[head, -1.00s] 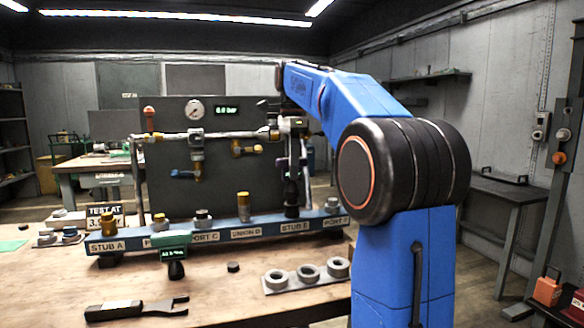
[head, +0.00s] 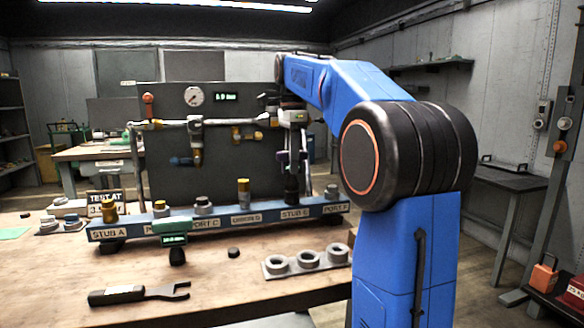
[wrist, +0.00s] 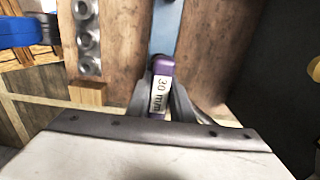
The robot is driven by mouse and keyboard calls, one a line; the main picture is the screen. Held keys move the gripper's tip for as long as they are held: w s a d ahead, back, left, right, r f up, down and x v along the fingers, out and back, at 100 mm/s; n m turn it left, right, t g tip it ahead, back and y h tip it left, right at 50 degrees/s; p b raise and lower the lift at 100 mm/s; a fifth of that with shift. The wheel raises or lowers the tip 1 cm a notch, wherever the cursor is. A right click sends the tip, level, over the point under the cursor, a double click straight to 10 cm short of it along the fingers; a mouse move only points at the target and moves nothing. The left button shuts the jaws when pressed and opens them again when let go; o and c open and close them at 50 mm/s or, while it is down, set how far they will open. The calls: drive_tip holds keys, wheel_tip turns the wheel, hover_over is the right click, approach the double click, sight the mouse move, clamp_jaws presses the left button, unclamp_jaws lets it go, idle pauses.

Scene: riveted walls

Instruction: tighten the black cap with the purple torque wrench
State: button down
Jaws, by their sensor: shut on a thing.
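The purple torque wrench (wrist: 161,73) is between the fingers of my gripper (wrist: 161,100) in the wrist view, with a "30 mm" label facing the camera. In the head view, small purple parts of the wrench (head: 304,156) show beside my gripper (head: 293,150), which points down over the STUB E position of the blue rail. A dark upright shape stands there below the gripper. I cannot tell the black cap apart from the wrench and fingers, nor whether the wrench sits on it.
The blue rail (head: 130,233) carries several labelled fittings. An open-ended wrench (head: 140,293), a green-topped display tool (head: 175,240), a small black piece (head: 233,252) and a grey ring holder (head: 308,262) occupy the bench front. A pipe panel with a gauge (head: 194,96) stands behind.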

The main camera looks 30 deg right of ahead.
drive_tip(key=shift+f, duration=0.1)
idle(0.4)
drive_tip(key=shift+m, duration=1.2)
drive_tip(key=shift+m, duration=1.2)
drive_tip(key=shift+m, duration=1.2)
